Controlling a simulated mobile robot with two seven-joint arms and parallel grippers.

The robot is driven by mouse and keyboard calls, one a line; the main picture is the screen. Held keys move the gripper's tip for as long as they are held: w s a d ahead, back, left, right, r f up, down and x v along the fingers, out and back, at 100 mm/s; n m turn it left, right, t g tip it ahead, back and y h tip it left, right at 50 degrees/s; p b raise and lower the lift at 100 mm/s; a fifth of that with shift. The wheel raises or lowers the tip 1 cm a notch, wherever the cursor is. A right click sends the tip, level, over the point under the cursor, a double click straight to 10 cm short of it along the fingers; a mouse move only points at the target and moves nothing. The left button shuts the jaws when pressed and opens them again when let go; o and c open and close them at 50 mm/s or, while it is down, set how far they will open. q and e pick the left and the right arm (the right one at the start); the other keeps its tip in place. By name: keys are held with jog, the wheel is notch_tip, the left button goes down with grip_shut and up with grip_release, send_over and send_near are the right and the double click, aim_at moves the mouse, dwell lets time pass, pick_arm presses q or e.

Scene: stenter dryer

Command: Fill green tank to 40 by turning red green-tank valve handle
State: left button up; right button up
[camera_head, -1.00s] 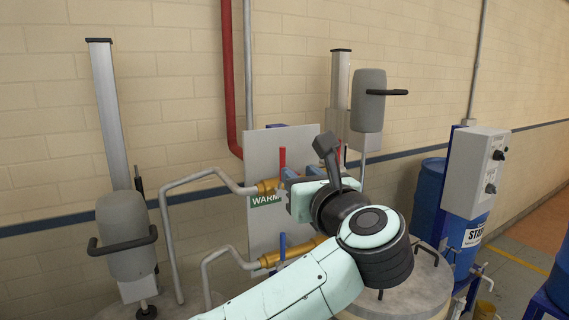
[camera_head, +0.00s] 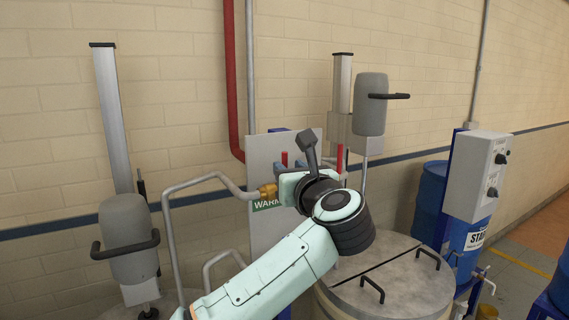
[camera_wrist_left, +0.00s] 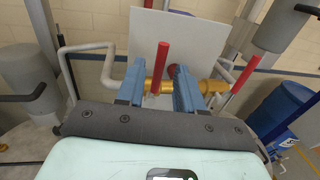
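A red valve handle (camera_head: 284,158) stands upright on brass pipework in front of a grey panel. In the left wrist view this red handle (camera_wrist_left: 160,68) shows between the two blue fingers of my left gripper (camera_wrist_left: 158,88), with gaps on both sides. The gripper is open. In the head view my left gripper (camera_head: 289,167) is at the panel, and my wrist hides part of the valve. A second red handle (camera_head: 339,158) stands to the right; it also shows in the left wrist view (camera_wrist_left: 241,79). I cannot tell the tank colours or any fill level. My right gripper is out of view.
The grey panel (camera_head: 262,150) with a green WARM sign (camera_head: 266,204) is close behind. Bent grey pipes (camera_head: 166,215) run at left. A round lidded vat (camera_head: 405,285) stands at front right. A grey control box (camera_head: 474,172) and blue barrels are farther right.

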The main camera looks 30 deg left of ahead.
aim_at(286, 165)
pick_arm(q)
jog(key=shift+p+x, duration=0.35)
jog(key=shift+x, duration=1.75)
grip_shut()
